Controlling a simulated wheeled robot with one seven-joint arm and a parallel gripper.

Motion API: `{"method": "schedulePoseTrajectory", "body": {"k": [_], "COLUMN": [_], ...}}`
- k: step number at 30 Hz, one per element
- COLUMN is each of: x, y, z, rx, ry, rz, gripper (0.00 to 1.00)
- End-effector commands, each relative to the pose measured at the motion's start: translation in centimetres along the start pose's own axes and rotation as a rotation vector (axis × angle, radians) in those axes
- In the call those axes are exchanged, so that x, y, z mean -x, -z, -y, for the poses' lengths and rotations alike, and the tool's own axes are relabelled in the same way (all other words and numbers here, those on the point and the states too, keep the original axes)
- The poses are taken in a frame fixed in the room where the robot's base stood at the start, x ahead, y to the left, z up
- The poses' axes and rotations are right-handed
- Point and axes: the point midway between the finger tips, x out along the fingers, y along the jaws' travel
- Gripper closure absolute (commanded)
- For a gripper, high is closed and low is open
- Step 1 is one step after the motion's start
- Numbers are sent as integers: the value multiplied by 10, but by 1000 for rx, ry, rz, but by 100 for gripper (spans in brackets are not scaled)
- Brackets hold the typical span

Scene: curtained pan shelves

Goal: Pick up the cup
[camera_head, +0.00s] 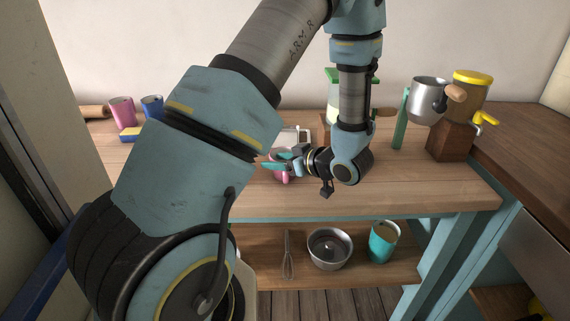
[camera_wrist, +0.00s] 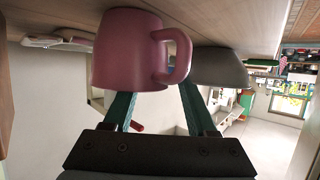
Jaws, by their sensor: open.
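A pink mug (camera_wrist: 125,50) with a side handle (camera_wrist: 183,55) fills the upper middle of the wrist view, which looks upside down. My gripper (camera_wrist: 155,96) is open, its two teal fingers spread and their tips close to the mug. I cannot tell whether they touch it. In the head view my gripper (camera_head: 276,163) is low over the wooden table, pointing left. Only a small part of the pink mug (camera_head: 283,179) shows there, behind and below the fingers.
A grey bowl (camera_wrist: 218,68) stands near the mug. Another pink cup (camera_head: 122,111) and a blue cup (camera_head: 152,107) stand far left. A metal mug (camera_head: 426,99) hangs at right. A metal bowl (camera_head: 330,250) and teal cup (camera_head: 383,242) sit on the lower shelf.

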Motion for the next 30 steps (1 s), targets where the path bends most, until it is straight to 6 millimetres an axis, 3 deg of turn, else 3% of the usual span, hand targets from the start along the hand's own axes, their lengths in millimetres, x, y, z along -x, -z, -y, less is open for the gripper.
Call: {"method": "schedulePoseTrajectory", "body": {"k": [5,20,30], "x": [0,0,0], "y": [0,0,0], "z": [0,0,0], "rx": [0,0,0], "ry": [0,0,1], "rz": [0,0,1], "gripper": [44,100,100]}}
